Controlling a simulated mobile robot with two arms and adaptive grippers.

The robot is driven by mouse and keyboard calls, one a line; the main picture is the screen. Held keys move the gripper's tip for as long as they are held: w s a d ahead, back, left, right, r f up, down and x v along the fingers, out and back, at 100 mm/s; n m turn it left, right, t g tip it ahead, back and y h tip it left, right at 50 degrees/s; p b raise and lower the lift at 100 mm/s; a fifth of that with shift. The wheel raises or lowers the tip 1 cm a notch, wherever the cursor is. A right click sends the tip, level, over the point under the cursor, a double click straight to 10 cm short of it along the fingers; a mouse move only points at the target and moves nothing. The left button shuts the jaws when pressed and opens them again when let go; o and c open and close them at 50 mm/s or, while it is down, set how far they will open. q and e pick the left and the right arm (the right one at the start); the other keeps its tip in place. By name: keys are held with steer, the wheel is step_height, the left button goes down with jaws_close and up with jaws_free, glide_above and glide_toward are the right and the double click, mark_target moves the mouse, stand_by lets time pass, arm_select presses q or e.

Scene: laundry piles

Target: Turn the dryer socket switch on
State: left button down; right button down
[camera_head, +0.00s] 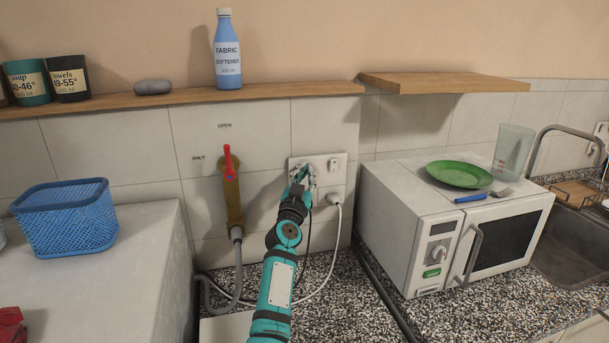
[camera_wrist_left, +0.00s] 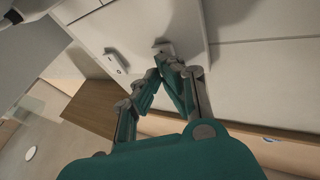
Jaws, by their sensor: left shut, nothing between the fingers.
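The white socket plate (camera_head: 341,176) is on the tiled wall between the red-handled valve and the microwave. A rocker switch (camera_head: 333,165) shows on its right half, with a white plug (camera_head: 333,198) below it. My left gripper (camera_head: 300,173) is at the plate's left half and hides much of it. In the left wrist view its fingers (camera_wrist_left: 168,64) are shut and empty, with the tips close to one switch (camera_wrist_left: 163,47). I cannot tell whether they touch it. The other switch (camera_wrist_left: 115,62) is to the left there. My right gripper is not in view.
The red valve handle (camera_head: 228,162) and its pipe are left of the socket. A microwave (camera_head: 410,237) with a green plate (camera_head: 459,174) and fork stands to the right. A shelf (camera_head: 280,92) with a fabric softener bottle (camera_head: 227,52) is above. Cables hang below the plate.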

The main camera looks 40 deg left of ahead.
arm_select(q)
steer(key=shift+d, duration=0.1)
steer(key=shift+s+d+r+p, duration=0.1)
steer(key=shift+s+d+p, duration=0.45)
steer(key=shift+p, duration=0.1)
steer(key=s+d+p, duration=0.3)
steer(key=shift+s+d+r+p, duration=0.1)
steer(key=shift+d+r+p, duration=0.2)
steer(key=shift+p, duration=0.05)
stand_by(0.5)
steer(key=shift+f, duration=0.1)
